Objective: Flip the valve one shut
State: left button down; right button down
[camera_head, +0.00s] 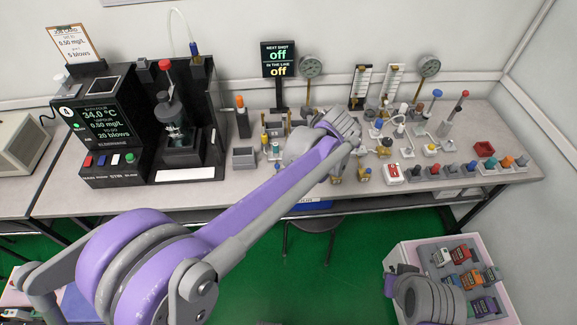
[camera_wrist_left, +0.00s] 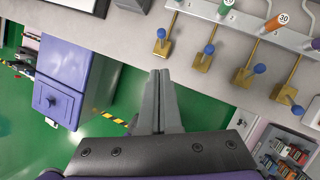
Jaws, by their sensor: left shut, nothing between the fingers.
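Several brass valves with blue ball knobs stand in a row along a pale rack in the left wrist view. The leftmost valve (camera_wrist_left: 162,47) has its knob toward the rack. The second valve (camera_wrist_left: 203,62) and third valve (camera_wrist_left: 242,77) stand to its right, and the rightmost valve (camera_wrist_left: 285,93) has its knob toward the lower right. My left gripper (camera_wrist_left: 160,73) is shut and empty, apart from the valves and just below the leftmost one in the picture. In the head view my left arm hides part of the row; one brass valve (camera_head: 364,175) shows beside my wrist.
A black analyser (camera_head: 95,125) and a dark stand (camera_head: 205,110) fill the bench's left. Gauges (camera_head: 311,67) and a display (camera_head: 278,60) stand behind. A red-and-white box (camera_head: 393,174) sits right of my left wrist. A bin of testers (camera_head: 405,255) stands lower right.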

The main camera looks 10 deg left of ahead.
pick_arm(q)
jog(key=v, duration=0.2)
jog(key=w+v, duration=0.1)
jog(key=v, duration=0.2)
jog(key=shift+w+r, duration=0.1)
jog(key=shift+r, duration=0.25)
pick_arm(e)
jog(key=shift+w+r, duration=0.1)
jog(key=shift+w, duration=0.15)
